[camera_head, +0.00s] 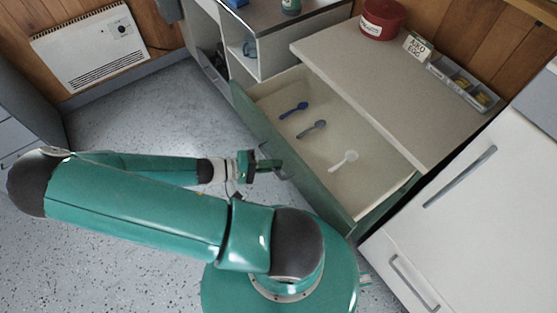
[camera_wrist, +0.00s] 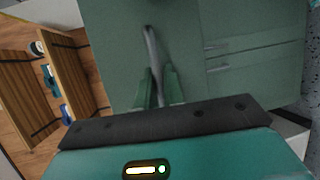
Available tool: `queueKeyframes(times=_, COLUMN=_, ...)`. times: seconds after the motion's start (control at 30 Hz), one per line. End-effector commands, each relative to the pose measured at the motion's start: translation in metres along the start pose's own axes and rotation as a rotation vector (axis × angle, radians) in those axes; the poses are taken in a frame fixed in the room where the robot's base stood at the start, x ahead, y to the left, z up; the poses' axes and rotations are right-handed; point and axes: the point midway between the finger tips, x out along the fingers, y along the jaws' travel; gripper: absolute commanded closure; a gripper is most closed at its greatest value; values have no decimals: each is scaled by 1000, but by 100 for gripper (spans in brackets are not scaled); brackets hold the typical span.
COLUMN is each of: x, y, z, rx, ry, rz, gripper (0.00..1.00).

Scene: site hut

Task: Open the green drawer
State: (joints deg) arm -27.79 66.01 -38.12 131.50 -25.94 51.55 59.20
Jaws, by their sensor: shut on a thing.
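The green drawer (camera_head: 247,108) stands pulled out from under a pale counter. Its open inside shows a dark blue spoon, a grey-blue spoon and a white spoon lying on the bottom. My gripper (camera_head: 270,165) is at the outer face of the drawer front, near its middle. In the wrist view, the grey bar handle (camera_wrist: 151,45) runs down the green front (camera_wrist: 112,60) and passes between the two green fingers of my gripper (camera_wrist: 157,85). The fingers are shut on the handle. Their exact contact is partly hidden.
The counter top (camera_head: 365,88) carries a red tin (camera_head: 382,20), a small sign (camera_head: 418,46) and a grey divided tray (camera_head: 463,84). A white cabinet (camera_head: 480,200) stands at the right. A white heater (camera_head: 90,48) hangs on the left wall. The speckled floor (camera_head: 135,125) left of the drawer is clear.

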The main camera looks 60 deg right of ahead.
Motion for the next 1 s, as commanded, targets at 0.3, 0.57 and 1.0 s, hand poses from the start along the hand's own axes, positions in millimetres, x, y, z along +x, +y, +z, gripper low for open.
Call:
queueKeyframes(times=0.3, x=-1, y=0, z=0, rx=1, ry=1, rz=0, gripper=100)
queueKeyframes(times=0.57, x=0, y=0, z=0, rx=1, ry=1, rz=0, gripper=69)
queueKeyframes(times=1.0, x=-34, y=0, z=-1, rx=2, ry=5, rz=-4, gripper=69)
